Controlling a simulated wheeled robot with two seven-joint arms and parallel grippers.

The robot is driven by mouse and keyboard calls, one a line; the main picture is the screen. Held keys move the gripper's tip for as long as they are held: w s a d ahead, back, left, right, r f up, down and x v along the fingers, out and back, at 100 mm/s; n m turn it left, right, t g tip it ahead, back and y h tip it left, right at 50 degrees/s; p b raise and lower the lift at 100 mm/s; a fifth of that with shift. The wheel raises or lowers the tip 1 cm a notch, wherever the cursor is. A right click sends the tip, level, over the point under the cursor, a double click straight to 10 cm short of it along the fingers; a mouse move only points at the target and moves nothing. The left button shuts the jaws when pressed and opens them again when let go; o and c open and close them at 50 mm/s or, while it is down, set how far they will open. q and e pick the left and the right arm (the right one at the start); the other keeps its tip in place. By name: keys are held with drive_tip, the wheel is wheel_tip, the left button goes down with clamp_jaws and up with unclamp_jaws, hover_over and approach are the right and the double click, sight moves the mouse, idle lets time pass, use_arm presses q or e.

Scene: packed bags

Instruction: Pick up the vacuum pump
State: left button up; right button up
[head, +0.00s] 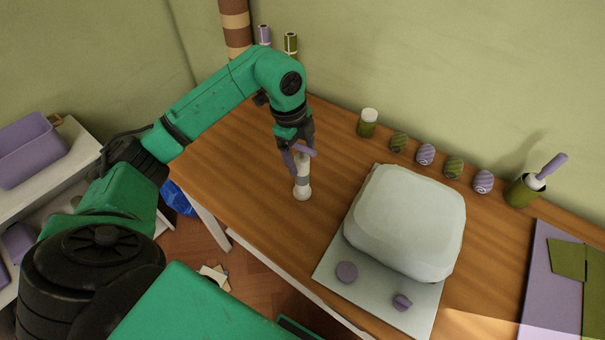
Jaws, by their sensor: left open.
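The vacuum pump appears to be the small upright device (302,189) with a white and grey body and a purple top, standing on the wooden table left of the large pale packed bag. My left gripper (296,160) reaches down over it from above. Its fingers are open around or beside the purple upper part; I cannot tell whether they touch it. The gripper partly hides the pump's top. My right gripper is out of view.
A large pale bag-like block (408,220) rests on a light board (334,262) with two purple knobs. Jars, several striped balls and a green cup (522,192) line the wall side. The table left of the pump is clear.

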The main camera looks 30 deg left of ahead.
use_arm(q)
drive_tip(key=shift+d+f, duration=0.1)
drive_tip(key=shift+f, duration=0.6)
drive_tip(key=c, duration=1.3)
clamp_jaws()
